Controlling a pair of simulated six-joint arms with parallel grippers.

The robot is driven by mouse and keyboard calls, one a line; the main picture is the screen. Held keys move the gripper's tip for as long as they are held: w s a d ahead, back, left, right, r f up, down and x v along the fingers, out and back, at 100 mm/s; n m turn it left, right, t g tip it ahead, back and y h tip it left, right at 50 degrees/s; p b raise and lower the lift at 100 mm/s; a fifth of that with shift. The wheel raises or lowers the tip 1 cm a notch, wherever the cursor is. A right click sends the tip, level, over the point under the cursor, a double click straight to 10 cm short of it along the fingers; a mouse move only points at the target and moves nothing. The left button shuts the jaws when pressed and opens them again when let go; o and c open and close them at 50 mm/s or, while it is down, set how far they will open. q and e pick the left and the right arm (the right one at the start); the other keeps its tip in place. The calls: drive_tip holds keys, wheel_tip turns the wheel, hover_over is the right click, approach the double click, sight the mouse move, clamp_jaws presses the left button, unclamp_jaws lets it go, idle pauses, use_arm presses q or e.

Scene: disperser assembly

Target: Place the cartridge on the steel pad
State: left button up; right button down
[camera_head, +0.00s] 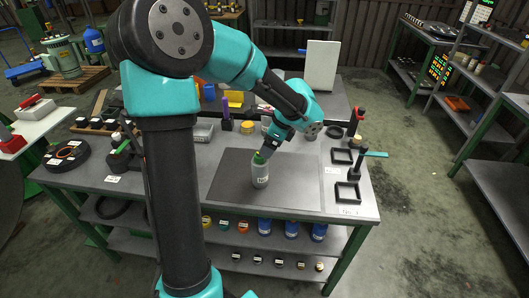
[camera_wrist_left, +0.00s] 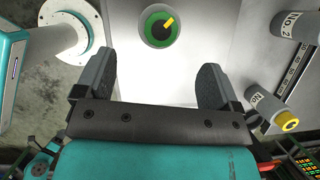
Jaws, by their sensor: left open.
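My left gripper (camera_head: 265,152) is just above and behind the cylinder in the head view. In the left wrist view the left gripper (camera_wrist_left: 156,70) has its fingers wide apart with nothing between them. Whether a finger touches the cylinder cannot be told. My right gripper is not in view.
Black square frames (camera_head: 347,193) and a dark upright tool with a green handle (camera_head: 357,168) stand at the bench's right. Grey cylinders marked "NO." (camera_wrist_left: 266,107) show at right in the wrist view. Small items line the back. The pad's right part is clear.

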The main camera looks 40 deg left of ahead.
use_arm(q)
drive_tip(key=shift+v, duration=1.45)
